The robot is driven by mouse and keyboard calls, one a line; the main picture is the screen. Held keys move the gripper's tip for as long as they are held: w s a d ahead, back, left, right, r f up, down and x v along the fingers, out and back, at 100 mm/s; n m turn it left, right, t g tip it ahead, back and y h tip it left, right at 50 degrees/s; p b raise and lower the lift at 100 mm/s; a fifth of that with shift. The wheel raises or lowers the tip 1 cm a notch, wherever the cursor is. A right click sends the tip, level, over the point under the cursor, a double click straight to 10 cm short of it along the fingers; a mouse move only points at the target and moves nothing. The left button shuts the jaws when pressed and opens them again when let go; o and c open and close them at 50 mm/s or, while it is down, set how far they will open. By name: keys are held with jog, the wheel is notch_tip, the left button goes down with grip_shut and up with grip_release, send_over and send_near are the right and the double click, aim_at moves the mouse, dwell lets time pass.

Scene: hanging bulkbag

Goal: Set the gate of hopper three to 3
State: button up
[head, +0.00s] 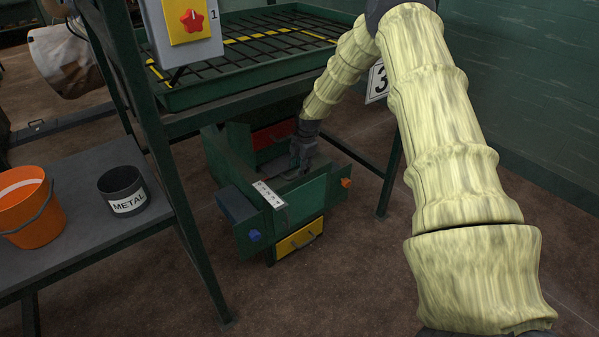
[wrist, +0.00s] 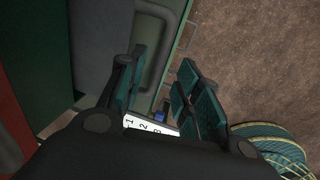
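Hopper three is the green box (head: 222,155) under the green frame, near a white sign (head: 377,82) reading 3. A white numbered scale strip (head: 268,194) lies on its near top edge; digits 1, 2 and 3 show on the strip in the wrist view (wrist: 150,128). A grey gate plate (wrist: 98,45) with a green-grey bar like a handle (wrist: 163,75) shows in the wrist view. My gripper (head: 301,160) points down into the hopper. In the wrist view my gripper (wrist: 168,88) has its fingers apart, one on each side of the bar. Contact and the gate's exact setting cannot be told.
Frame legs (head: 389,180) stand close by. A grey bench at left holds an orange bucket (head: 25,207) and a METAL pot (head: 122,188). Brown floor in front is clear.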

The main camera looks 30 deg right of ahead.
jog(key=shift+w+f, duration=0.15)
jog(key=shift+f, duration=0.55)
jog(key=shift+w+f, duration=0.1)
jog(key=shift+f, duration=0.55)
grip_shut()
